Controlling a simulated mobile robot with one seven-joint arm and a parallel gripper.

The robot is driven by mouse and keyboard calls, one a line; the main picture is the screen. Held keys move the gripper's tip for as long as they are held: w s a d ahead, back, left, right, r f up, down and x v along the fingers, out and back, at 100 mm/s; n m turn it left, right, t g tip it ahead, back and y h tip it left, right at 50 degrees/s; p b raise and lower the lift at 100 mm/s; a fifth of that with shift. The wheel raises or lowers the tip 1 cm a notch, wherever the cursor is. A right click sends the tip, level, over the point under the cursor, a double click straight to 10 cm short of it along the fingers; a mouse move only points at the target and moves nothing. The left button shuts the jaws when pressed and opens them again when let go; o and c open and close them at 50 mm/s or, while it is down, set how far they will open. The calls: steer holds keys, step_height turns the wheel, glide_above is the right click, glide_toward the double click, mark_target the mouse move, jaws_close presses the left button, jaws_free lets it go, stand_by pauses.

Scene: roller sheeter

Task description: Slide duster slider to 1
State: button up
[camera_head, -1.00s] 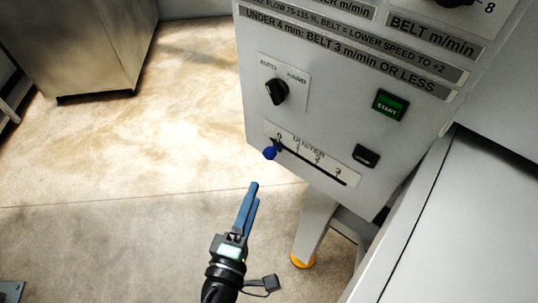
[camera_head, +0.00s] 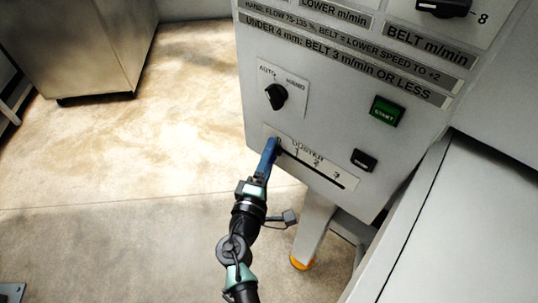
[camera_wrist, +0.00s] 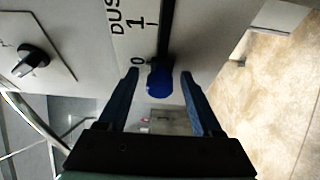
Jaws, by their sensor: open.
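The duster slider is a blue knob (camera_wrist: 159,80) on a dark slot, at the 0 end of its scale in the wrist view. The mark 1 shows farther along the slot. My gripper (camera_wrist: 161,76) is open, with one blue finger on each side of the knob. Gaps show between the knob and both fingers in that view. In the head view my gripper (camera_head: 274,146) is at the left end of the duster scale (camera_head: 322,167) and hides the knob. The marks 1, 2 and 3 run down to the right.
A black AUTO/HAND rotary switch (camera_head: 276,96) sits just above the scale. A green START button (camera_head: 386,112) and a black button (camera_head: 363,160) are to the right. A panel leg (camera_head: 316,232) stands below.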

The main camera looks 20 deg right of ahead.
jaws_close()
stand_by(1.4)
